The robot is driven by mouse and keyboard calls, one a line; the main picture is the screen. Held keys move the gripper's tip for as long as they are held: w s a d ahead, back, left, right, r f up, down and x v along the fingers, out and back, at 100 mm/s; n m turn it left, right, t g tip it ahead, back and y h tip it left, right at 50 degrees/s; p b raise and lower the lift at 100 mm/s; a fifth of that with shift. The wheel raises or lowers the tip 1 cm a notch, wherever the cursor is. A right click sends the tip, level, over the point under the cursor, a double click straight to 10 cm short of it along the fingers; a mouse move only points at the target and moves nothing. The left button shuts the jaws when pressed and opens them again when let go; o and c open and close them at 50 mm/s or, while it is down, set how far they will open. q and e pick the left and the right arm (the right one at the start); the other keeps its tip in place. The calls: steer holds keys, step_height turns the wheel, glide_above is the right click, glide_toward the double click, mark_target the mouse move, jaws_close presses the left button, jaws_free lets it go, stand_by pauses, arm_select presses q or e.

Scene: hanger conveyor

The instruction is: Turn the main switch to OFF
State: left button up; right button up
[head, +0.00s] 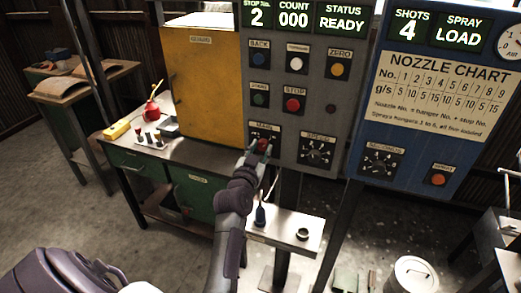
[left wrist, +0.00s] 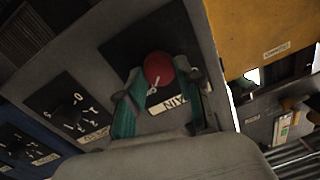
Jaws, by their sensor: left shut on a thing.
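The main switch is a red knob on a dark plate labelled MAIN, low on the left of the grey control panel (head: 318,110). In the head view my left gripper (head: 262,147) is at this switch and covers much of it. In the left wrist view the red knob (left wrist: 158,68) sits between the teal fingers of my left gripper (left wrist: 162,84), which is shut on it. Part of the plate lettering is hidden by the fingers, so I cannot tell the switch position. The status display (head: 343,20) reads READY. My right gripper is not in view.
The stop button (head: 293,105) and speed dial (head: 317,151) are close by on the panel. A blue spray panel (head: 440,130) stands at the right, a yellow cabinet (head: 203,85) at the left. A small shelf (head: 283,232) is below the panel.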

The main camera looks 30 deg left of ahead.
arm_select(q)
steer(key=shift+c, duration=1.2)
jaws_close()
steer(key=n+p, duration=0.2)
steer(key=n, duration=0.1)
steer(key=shift+r, duration=0.25)
steer(key=n+p, duration=0.3)
steer(key=n, duration=0.2)
steer(key=shift+a+n, duration=0.1)
steer(key=shift+n, duration=0.2)
steer(key=n+p, duration=0.2)
steer(key=n, duration=0.2)
steer(key=shift+a+h, duration=0.1)
steer(key=shift+h, duration=0.2)
steer(key=n+p, duration=0.1)
steer(key=n, duration=0.3)
steer(key=shift+f+n, duration=0.15)
steer(key=shift+n, duration=0.25)
steer(key=shift+h, duration=0.3)
steer(key=o, duration=1.2)
jaws_free()
steer(key=shift+f, duration=0.1)
steer(key=shift+c, duration=0.2)
